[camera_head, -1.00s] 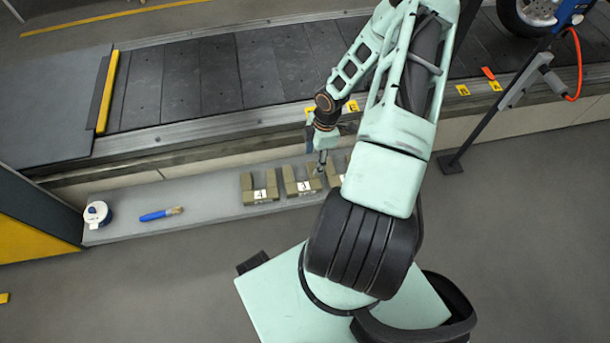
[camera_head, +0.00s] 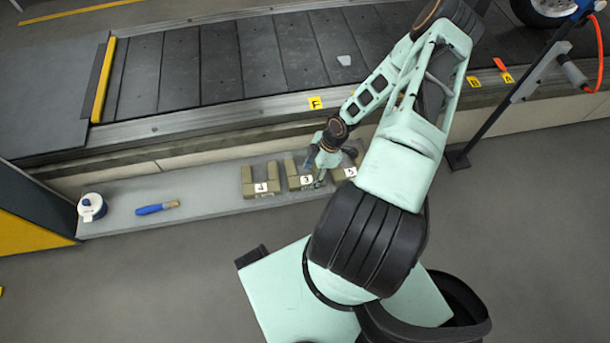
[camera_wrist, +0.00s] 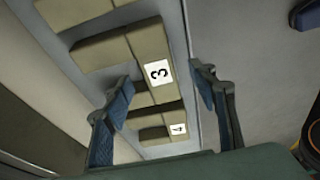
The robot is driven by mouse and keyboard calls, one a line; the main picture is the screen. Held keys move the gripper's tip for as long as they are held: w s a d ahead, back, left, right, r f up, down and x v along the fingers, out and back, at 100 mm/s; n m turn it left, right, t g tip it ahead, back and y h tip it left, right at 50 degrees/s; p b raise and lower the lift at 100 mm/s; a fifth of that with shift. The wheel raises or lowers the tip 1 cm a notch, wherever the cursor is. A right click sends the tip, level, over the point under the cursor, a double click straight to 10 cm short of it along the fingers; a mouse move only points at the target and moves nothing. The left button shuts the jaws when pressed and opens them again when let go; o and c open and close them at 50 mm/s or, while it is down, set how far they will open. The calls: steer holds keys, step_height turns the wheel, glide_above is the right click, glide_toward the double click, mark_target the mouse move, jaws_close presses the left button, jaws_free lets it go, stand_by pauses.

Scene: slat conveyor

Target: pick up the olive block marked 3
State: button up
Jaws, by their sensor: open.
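The olive block marked 3 (camera_head: 294,181) is U-shaped and stands on the grey ledge between two similar blocks. In the wrist view the block marked 3 (camera_wrist: 150,58) shows its white label near the middle. My gripper (camera_head: 318,172) is at the right part of this block in the head view and hides some of it. In the wrist view my gripper (camera_wrist: 165,92) is open, its two blue-padded fingers spread at either side of the block's lower part. Nothing is held. Whether the fingers touch the block cannot be told.
The block marked 4 (camera_head: 260,182) stands to the left and another olive block (camera_head: 350,172) to the right, partly behind my arm. A blue-handled brush (camera_head: 154,209) and a white-and-blue round item (camera_head: 92,207) lie on the ledge (camera_head: 215,203). The slat conveyor (camera_head: 215,70) runs behind.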

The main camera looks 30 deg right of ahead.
mark_target(307, 179)
steer(key=b+x, duration=0.1)
steer(key=x, duration=0.2)
steer(key=shift+w+f, duration=0.15)
steer(key=shift+f, duration=0.1)
steer(key=shift+r, duration=0.1)
jaws_close()
